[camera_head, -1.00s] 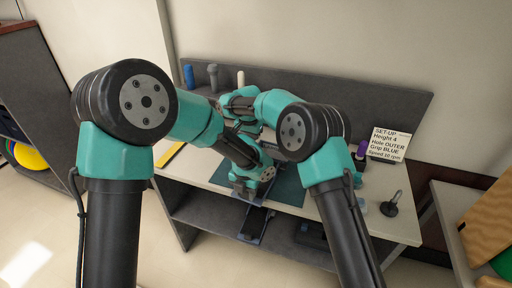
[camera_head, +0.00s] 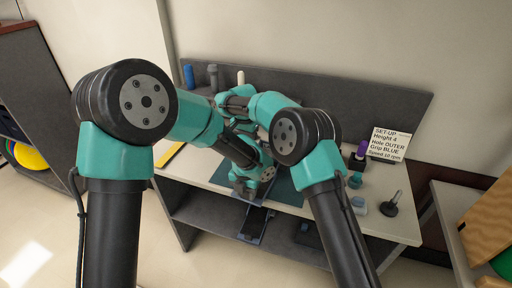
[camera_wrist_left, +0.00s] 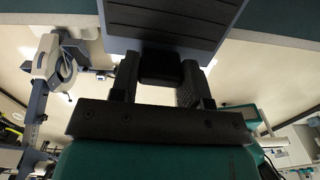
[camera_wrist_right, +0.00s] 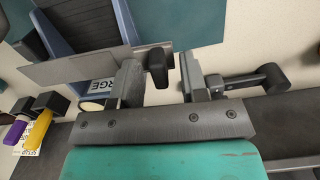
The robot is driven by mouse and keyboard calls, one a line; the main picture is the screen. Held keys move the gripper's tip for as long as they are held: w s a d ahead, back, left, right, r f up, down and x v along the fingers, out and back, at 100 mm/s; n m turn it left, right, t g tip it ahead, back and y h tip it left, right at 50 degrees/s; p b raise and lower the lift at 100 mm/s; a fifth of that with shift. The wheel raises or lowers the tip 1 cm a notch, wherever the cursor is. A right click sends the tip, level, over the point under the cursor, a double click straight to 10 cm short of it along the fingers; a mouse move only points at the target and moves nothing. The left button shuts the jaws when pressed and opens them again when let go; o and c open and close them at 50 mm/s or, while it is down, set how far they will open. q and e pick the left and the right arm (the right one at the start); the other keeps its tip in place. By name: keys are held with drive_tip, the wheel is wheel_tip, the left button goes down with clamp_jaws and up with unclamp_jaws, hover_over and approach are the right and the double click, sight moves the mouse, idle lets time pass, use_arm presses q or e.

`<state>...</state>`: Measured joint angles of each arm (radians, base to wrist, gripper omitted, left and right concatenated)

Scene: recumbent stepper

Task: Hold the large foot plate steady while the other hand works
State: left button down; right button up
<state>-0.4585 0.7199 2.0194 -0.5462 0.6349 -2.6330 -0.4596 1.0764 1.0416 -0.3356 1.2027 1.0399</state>
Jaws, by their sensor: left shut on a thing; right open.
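The large foot plate, a dark ribbed pad, shows at the top of the left wrist view (camera_wrist_left: 175,18). My left gripper (camera_wrist_left: 160,72) is shut on a black block at its edge. In the head view my left gripper (camera_head: 243,188) is at the bench's front edge, with the plate (camera_head: 256,222) just below it. In the right wrist view the plate (camera_wrist_right: 88,22) has a blue-grey frame, and a label reading "LARGE" is partly visible. My right gripper (camera_wrist_right: 160,80) is open. A black knob (camera_wrist_right: 158,65) shows between its fingers; I cannot tell if they touch it.
A grey lever with a black grip (camera_wrist_right: 262,78) lies right of my right gripper. Purple and yellow handles (camera_wrist_right: 30,125) are at its left. A set-up card (camera_head: 388,143) stands on the bench's right, near a round black base with a pin (camera_head: 390,207). A dark item (camera_head: 308,235) lies below.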

drive_tip(key=shift+r, duration=2.95)
drive_tip(key=shift+r, duration=0.15)
wheel_tip(320, 180, up, 12)
use_arm(q)
drive_tip(key=c, duration=0.5)
unclamp_jaws()
wheel_tip(320, 180, up, 8)
drive_tip(key=shift+f, duration=0.2)
drive_tip(key=shift+f, duration=0.1)
use_arm(e)
drive_tip(key=shift+f, duration=0.2)
